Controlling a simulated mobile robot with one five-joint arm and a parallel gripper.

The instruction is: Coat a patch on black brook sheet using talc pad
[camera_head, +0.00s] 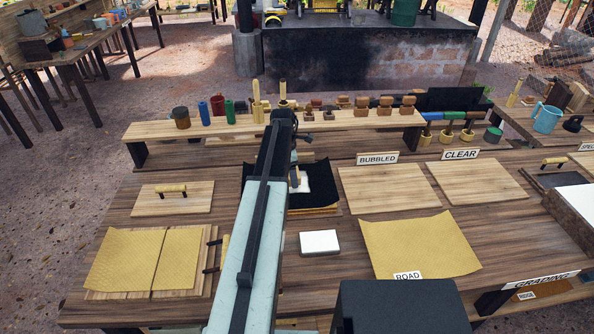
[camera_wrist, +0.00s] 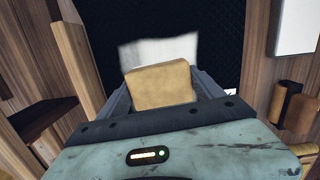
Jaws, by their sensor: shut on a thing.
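The black sheet (camera_head: 322,187) lies on a board at the middle of the table, partly hidden by my arm. In the wrist view its dark, patterned face (camera_wrist: 215,18) fills the top. My gripper (camera_wrist: 165,88) is shut on a tan block, which I take to be the talc pad (camera_wrist: 160,87). It is over the sheet, and I cannot tell whether it touches. A white, soft-edged area (camera_wrist: 160,50) shows just beyond the pad; it also shows in the head view (camera_head: 306,184). I cannot tell whether it is powder or part of the pad.
A white block (camera_head: 319,242) lies in front of the sheet. Yellow sheets (camera_head: 125,260) lie at left, another (camera_head: 418,246) by the ROAD label. Bare boards (camera_head: 388,187) stand by the BUBBLED and CLEAR signs. A raised shelf (camera_head: 220,126) with jars and stamps runs behind.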

